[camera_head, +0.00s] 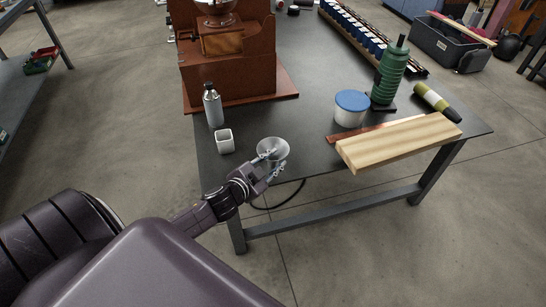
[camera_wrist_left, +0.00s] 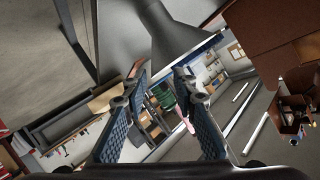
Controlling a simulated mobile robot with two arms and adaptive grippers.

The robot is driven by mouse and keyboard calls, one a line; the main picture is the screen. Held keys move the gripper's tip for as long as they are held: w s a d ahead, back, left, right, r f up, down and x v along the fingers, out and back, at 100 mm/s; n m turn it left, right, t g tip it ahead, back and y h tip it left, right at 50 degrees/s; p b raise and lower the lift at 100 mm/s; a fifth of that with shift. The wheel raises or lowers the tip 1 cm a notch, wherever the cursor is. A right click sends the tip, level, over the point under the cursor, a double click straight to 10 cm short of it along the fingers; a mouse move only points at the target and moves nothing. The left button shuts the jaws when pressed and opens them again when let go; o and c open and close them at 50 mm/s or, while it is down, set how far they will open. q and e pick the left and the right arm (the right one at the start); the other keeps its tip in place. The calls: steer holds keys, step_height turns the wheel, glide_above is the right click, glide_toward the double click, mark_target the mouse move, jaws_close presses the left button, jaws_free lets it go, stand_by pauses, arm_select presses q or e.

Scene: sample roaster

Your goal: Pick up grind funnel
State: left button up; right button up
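The grind funnel (camera_head: 273,149) is a grey metal cone with its wide mouth up, at the near edge of the dark table. In the left wrist view the funnel (camera_wrist_left: 188,27) shows as a grey flared shape at the top, beyond the fingertips. My left gripper (camera_head: 274,163) is at the funnel's near side in the head view, its fingers overlapping the funnel's front. In the left wrist view the left gripper (camera_wrist_left: 158,90) has its two fingers apart with nothing between them. Contact with the funnel cannot be told. My right gripper is not in view.
A wooden board (camera_head: 398,142), a blue-lidded tub (camera_head: 351,108) and a green grinder (camera_head: 390,75) are to the right. A brown machine (camera_head: 232,65) stands behind. Bare table lies between funnel and board.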

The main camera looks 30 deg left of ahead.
mark_target(285, 153)
arm_select(q)
steer(key=x, duration=0.4)
steer(key=shift+w+d+f, duration=0.1)
steer(key=shift+w+f, duration=0.1)
steer(key=shift+f, duration=0.1)
steer(key=shift+s, duration=0.1)
jaws_close()
